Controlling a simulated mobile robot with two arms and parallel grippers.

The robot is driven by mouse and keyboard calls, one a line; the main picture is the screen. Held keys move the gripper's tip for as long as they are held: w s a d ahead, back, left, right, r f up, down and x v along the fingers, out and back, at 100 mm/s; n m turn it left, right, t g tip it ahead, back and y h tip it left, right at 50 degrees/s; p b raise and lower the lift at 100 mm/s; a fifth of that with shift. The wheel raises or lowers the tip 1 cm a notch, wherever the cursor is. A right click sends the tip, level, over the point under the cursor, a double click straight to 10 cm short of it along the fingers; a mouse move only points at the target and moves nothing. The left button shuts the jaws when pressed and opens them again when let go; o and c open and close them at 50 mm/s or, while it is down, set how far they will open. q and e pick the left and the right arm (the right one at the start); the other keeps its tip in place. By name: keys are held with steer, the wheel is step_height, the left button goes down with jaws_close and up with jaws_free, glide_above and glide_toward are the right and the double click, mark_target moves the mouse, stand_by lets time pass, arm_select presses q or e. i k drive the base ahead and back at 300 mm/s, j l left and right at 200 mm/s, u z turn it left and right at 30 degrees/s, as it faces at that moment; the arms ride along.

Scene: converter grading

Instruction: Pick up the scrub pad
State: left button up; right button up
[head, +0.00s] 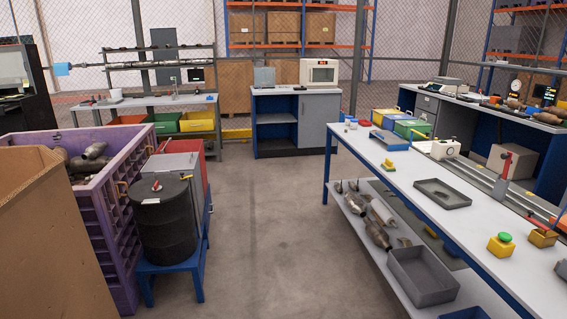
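I cannot pick out a scrub pad for certain. A small yellow item (388,165) lies on the long white-topped workbench (400,183) on the right, towards its far left part; it is too small to tell what it is. Neither of my grippers shows in the head view.
A purple crate (122,165) with metal parts, a cardboard box (50,235) and a black drum (164,225) on a blue stand are at left. A grey tray (442,193) and a green-button yellow box (501,244) are on the workbench. The middle floor (268,220) is clear.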

mark_target(388, 165)
steer(key=i+z, duration=0.25)
steer(key=i, duration=0.25)
steer(key=i+z, duration=0.25)
steer(key=i, duration=0.3)
steer(key=i+j+z, duration=0.25)
steer(key=i, duration=0.2)
steer(key=i+j+z, duration=0.25)
steer(key=i, duration=0.25)
